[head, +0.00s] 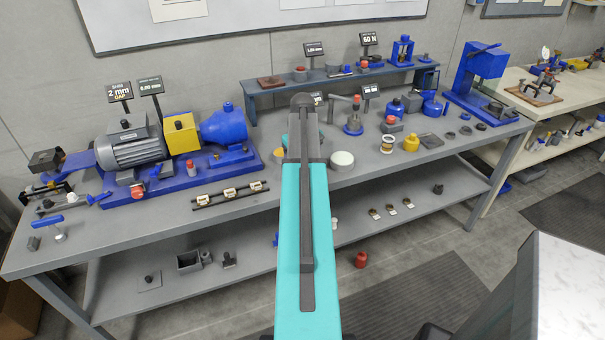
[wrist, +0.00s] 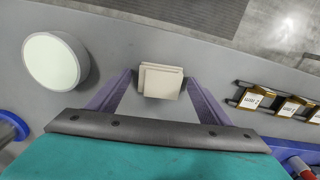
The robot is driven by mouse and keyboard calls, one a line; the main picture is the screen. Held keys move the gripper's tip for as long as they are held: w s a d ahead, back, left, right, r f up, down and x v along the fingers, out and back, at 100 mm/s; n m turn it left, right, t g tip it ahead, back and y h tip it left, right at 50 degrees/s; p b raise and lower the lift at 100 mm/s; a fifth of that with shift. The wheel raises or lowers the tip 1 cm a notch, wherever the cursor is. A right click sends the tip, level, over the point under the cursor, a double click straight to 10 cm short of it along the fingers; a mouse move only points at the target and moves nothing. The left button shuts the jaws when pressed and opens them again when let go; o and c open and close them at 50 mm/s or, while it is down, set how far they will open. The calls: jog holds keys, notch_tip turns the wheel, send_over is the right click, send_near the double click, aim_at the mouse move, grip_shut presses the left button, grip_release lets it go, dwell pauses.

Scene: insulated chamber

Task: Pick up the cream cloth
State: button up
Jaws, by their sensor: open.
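The cream cloth (wrist: 161,81) is a small, folded, square stack lying on the grey bench top in the wrist view. My gripper (wrist: 163,88) is open, with one purple finger on each side of the cloth and visible gaps between. I cannot tell the height of the fingertips above the bench. In the head view my teal arm reaches over the bench and hides the cloth and the gripper.
A round white-topped disc (wrist: 56,61) stands left of my gripper in the wrist view. A rail with labelled blocks (wrist: 289,107) lies to the right. The grey bench (head: 286,188) carries a motor and pump set (head: 135,145) on its left half.

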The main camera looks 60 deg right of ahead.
jog(key=c, duration=1.1)
jog(key=shift+r, duration=0.1)
jog(key=shift+c, duration=0.2)
jog(key=shift+r+b, duration=0.65)
jog(key=shift+r, duration=0.95)
jog(key=s+a+b, duration=0.1)
jog(key=s+a, duration=0.2)
jog(key=s, duration=0.4)
jog(key=s+a+r+b, duration=0.1)
jog(key=s+a+b, duration=0.1)
jog(key=s, duration=0.6)
jog(key=shift+a+r, duration=0.3)
jog(key=shift+a, duration=0.2)
